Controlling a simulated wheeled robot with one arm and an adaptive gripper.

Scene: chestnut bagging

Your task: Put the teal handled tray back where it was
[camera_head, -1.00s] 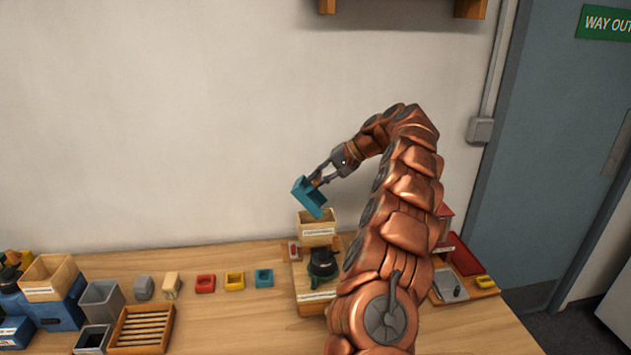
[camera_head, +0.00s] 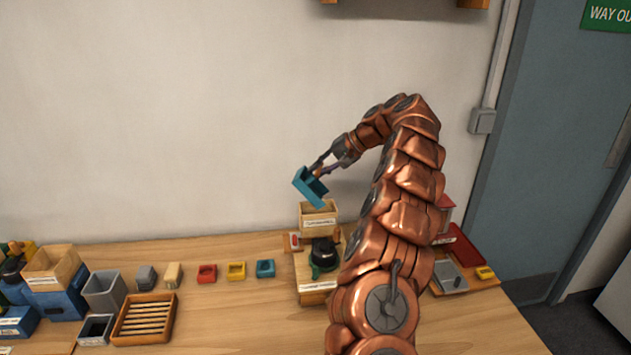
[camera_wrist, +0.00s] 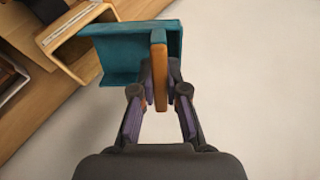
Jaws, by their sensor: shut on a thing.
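The teal tray (camera_head: 310,185) is held up in the air, tilted, above a labelled wooden box (camera_head: 318,220) near the wall. My gripper (camera_head: 325,166) is shut on the tray's handle. In the wrist view, the tray (camera_wrist: 115,62) has an orange-brown handle (camera_wrist: 158,65) between the fingers of my gripper (camera_wrist: 160,88). The wooden box (camera_wrist: 75,40) shows behind the tray at the upper left there. I cannot see anything in the tray.
A dark kettle-like thing (camera_head: 322,255) stands before the box on a wooden stand. Small red (camera_head: 207,273), yellow (camera_head: 236,271) and teal (camera_head: 265,268) blocks line the table left of it. A slatted wooden tray (camera_head: 145,318) and grey bins (camera_head: 104,290) stand farther left. Bare table lies in front.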

